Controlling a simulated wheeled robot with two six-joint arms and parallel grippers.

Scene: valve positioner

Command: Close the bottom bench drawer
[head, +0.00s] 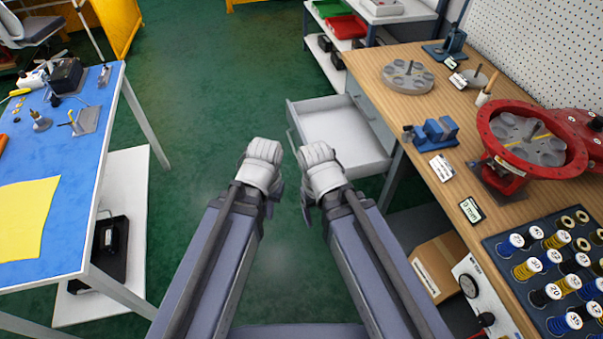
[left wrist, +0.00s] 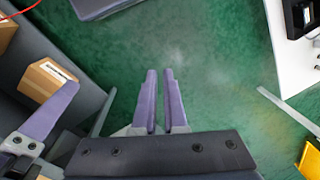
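The open bench drawer (head: 345,128) is a light grey, empty-looking tray in the head view. It sticks out to the left from under the wooden bench, with its front panel (head: 295,127) facing the aisle. It sits below another drawer face, which is closed. My left gripper (head: 272,200) is apart from it, nearer to me and left of it. In the left wrist view its two purple fingers (left wrist: 161,100) lie nearly together with nothing between them. My right gripper (head: 307,200) is just nearer to me than the drawer; its finger gap is hidden.
The wooden bench (head: 420,110) on the right carries a red valve body (head: 510,170), a blue vise and a spool tray. A cardboard box (head: 440,262) sits beneath it. A blue-topped table (head: 60,190) stands left. Open green floor (head: 215,90) lies between.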

